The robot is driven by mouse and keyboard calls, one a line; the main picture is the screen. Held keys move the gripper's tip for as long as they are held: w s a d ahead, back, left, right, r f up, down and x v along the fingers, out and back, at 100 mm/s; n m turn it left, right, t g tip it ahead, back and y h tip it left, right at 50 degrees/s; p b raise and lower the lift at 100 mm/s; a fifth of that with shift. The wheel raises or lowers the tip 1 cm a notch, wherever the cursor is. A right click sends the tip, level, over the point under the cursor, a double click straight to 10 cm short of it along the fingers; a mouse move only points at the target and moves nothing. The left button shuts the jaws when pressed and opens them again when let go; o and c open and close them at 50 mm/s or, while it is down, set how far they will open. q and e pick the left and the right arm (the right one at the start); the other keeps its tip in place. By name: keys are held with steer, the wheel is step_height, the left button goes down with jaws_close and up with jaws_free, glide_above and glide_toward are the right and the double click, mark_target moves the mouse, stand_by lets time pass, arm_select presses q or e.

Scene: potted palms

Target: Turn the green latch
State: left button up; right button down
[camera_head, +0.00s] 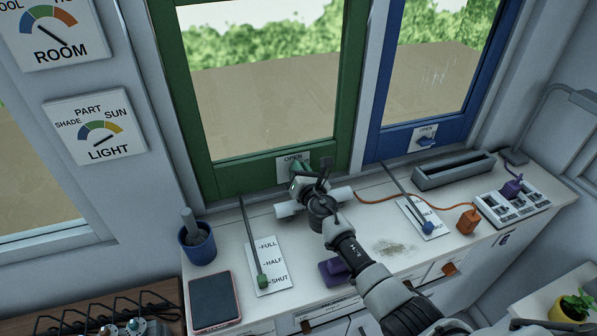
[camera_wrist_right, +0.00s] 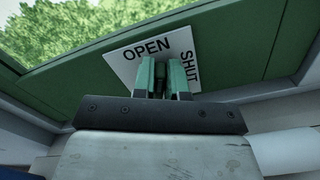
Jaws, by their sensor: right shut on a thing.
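The green-framed window (camera_head: 260,178) has a white OPEN/SHUT label (camera_head: 284,163) on its bottom rail. The label (camera_wrist_right: 128,62) also shows in the wrist view. My right gripper (camera_head: 300,172) reaches the green latch in front of this label. In the wrist view my right gripper (camera_wrist_right: 162,80) is shut on the latch, its two fingers on either side of it. The latch is mostly hidden between the fingers, so its exact angle is hard to tell. My left gripper is not in view.
A blue-framed window with a blue latch (camera_head: 427,142) is at the right. Two sill levers, green-knobbed (camera_head: 263,281) and blue-knobbed (camera_head: 428,228), stand on scales. A blue pot (camera_head: 197,245), a tablet (camera_head: 214,299), a grey trough (camera_head: 455,171) and an orange block with a cord (camera_head: 468,222) crowd the countertop.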

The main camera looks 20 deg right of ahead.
steer(key=shift+d+f+m, duration=0.15)
steer(key=shift+m, duration=0.85)
steer(key=shift+b, duration=0.3)
steer(key=c, duration=1.2)
jaws_free()
steer(key=shift+o, duration=0.2)
steer(key=s+p, duration=0.1)
steer(key=s, duration=0.9)
steer(key=shift+s+d+p, duration=0.2)
steer(key=shift+s+p, duration=0.1)
steer(key=shift+s, duration=0.1)
